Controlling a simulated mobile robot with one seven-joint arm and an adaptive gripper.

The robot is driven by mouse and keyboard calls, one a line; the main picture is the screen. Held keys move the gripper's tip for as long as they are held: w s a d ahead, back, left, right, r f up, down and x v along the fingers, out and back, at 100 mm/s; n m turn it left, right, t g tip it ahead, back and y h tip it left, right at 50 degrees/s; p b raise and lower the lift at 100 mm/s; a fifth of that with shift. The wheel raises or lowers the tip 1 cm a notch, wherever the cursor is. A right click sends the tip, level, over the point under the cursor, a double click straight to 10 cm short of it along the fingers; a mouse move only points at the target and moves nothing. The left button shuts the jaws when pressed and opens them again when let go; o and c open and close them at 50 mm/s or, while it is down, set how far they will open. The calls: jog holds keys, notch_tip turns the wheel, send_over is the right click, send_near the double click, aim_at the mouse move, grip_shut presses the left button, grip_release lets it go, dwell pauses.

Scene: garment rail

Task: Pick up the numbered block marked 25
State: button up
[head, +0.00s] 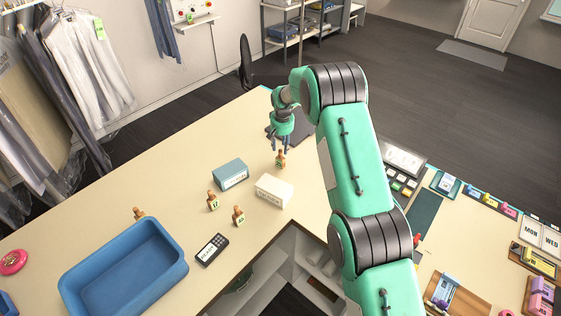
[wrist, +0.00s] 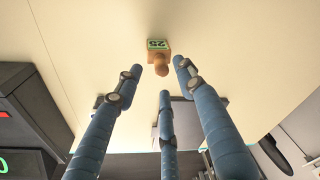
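The block marked 25 (wrist: 158,47) is a small wooden block with a green number label and a rounded knob. It stands on the counter between and just beyond my fingertips in the wrist view. In the head view this block (head: 280,160) stands just below my gripper (head: 280,146). Similar blocks stand to the lower left in the head view, one (head: 213,200) by the boxes and another (head: 239,216) near the calculator.
A blue-grey box (head: 230,174) and a white box (head: 274,190) stand near the block. A blue bin (head: 125,270), a black calculator (head: 212,250) and a partly hidden block (head: 138,213) are further left. The counter (head: 190,160) left of my gripper is clear.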

aim_at(281, 150)
jog(key=shift+f, duration=0.1)
dwell(0.3)
jog(key=shift+w+a+f+p, duration=0.1)
jog(key=shift+w+f+p, duration=0.1)
jog(key=shift+f, duration=0.65)
jog(key=shift+w+f+p, duration=0.1)
jog(key=shift+f+p, duration=0.15)
jog(key=shift+f, duration=0.55)
jog(key=shift+w+a+f+p, duration=0.1)
jog(key=shift+f+p, duration=0.1)
jog(key=shift+f, duration=0.65)
grip_shut()
